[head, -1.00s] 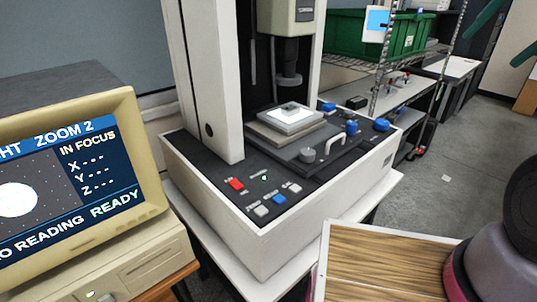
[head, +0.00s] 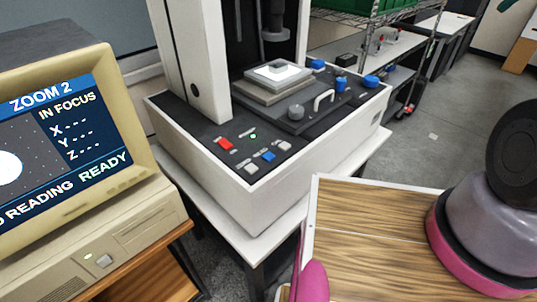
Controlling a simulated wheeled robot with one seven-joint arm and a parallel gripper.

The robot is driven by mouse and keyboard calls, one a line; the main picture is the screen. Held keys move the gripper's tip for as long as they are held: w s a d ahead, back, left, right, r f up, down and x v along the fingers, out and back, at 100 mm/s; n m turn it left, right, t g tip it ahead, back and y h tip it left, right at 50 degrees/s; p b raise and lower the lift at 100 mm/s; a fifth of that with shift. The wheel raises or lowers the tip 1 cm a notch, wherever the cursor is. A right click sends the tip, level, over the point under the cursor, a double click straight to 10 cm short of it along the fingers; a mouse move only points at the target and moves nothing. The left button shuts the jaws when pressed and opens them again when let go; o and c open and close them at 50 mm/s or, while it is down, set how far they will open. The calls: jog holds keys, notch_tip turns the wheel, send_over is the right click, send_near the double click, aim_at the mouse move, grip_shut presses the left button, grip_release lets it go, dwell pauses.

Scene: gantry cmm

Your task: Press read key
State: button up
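The measuring machine (head: 245,205) has a dark control panel on its white base. The panel carries a red key (head: 225,144), a blue key (head: 268,156), a grey key (head: 252,168) and another light grey key (head: 285,146). Their small labels are too blurred to read, so I cannot tell which is the read key. A small green light (head: 253,136) glows near the red key. The monitor (head: 60,150) shows "ZOOM 2", "IN FOCUS", dashes for X, Y and Z, a cut-off "READING" and "READY". My gripper is not in view; grey and pink parts of my arm show at the right.
A wood-grain top (head: 375,235) lies at front right. The computer case (head: 115,245) stands at left. Grey floor (head: 425,150) is open at right.

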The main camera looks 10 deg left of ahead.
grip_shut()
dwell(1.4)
